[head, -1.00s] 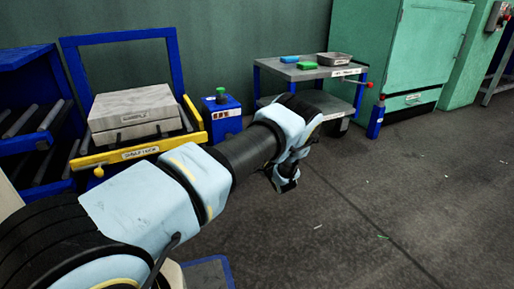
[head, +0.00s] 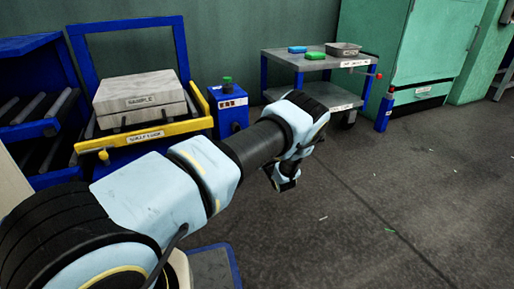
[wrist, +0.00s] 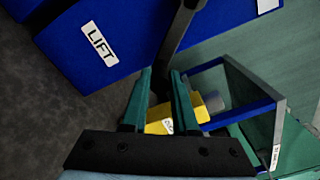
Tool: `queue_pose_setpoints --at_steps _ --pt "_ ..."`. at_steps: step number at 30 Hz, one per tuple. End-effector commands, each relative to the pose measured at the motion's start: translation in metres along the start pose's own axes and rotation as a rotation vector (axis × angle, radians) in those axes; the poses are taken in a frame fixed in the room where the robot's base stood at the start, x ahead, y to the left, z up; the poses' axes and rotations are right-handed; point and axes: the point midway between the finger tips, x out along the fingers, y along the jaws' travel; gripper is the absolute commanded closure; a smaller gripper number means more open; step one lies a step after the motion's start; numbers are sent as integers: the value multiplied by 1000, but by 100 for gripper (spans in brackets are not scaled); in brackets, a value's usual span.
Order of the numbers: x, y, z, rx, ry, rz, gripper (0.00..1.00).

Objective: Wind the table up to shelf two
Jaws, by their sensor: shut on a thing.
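In the wrist view, my gripper (wrist: 165,82) has its two teal fingers closed around the lower end of a dark bar (wrist: 181,35), which looks like a crank handle. The bar rises past a blue box face with a LIFT label (wrist: 100,45). In the head view, the end of my arm (head: 285,180) hangs low in front of the floor; its fingers and the bar cannot be made out there. A grey panel with a blue edge (head: 212,265) shows partly at the bottom, behind my arm. I cannot tell whether it is the table, or its height.
A SAMPLE block (head: 140,93) sits in a blue frame behind a yellow bar (head: 150,135). A small blue post with a green knob (head: 228,105) stands beside it. A two-shelf trolley (head: 310,62) and green cabinet (head: 410,50) stand behind.

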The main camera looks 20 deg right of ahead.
Motion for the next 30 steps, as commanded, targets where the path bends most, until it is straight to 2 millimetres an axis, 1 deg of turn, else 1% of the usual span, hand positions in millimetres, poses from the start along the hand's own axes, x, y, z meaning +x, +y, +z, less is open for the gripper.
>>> queue_pose_setpoints --at_steps 1,5,6,13,20,23,26,29,30 --pt "-1 7 2 5 -3 11 100" --pt "-1 7 3 5 -4 12 100" --pt "0 7 3 5 -4 11 69" --pt "0 4 2 3 -4 7 43" --pt "0 2 2 2 -3 3 43" --pt "-4 0 2 1 -2 3 43" --pt "-16 -1 2 3 0 4 43" --pt "-34 -2 3 4 0 4 43" --pt "-43 -2 2 4 1 4 43"
